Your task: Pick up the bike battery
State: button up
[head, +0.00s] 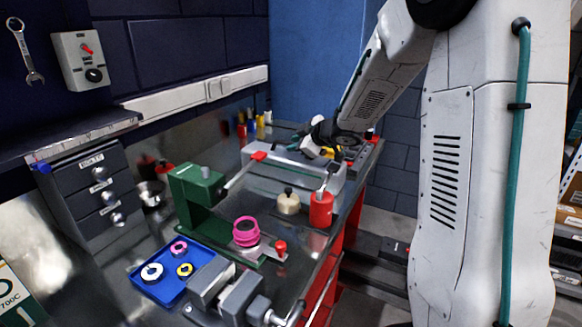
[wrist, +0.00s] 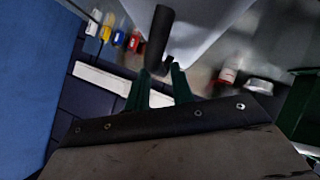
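A dark elongated block (wrist: 160,36) shows just beyond the fingertips against a pale surface. It may be the bike battery, but I cannot tell for certain. I cannot tell whether the fingers touch it. My arm hides part of the bench's far end in the head view.
Coloured bottles (wrist: 118,38) stand near the wall.

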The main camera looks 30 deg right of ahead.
jog(key=shift+x, duration=1.25)
grip_shut()
jog(key=shift+s, duration=0.1)
jog(key=shift+r, duration=0.2)
dwell(0.3)
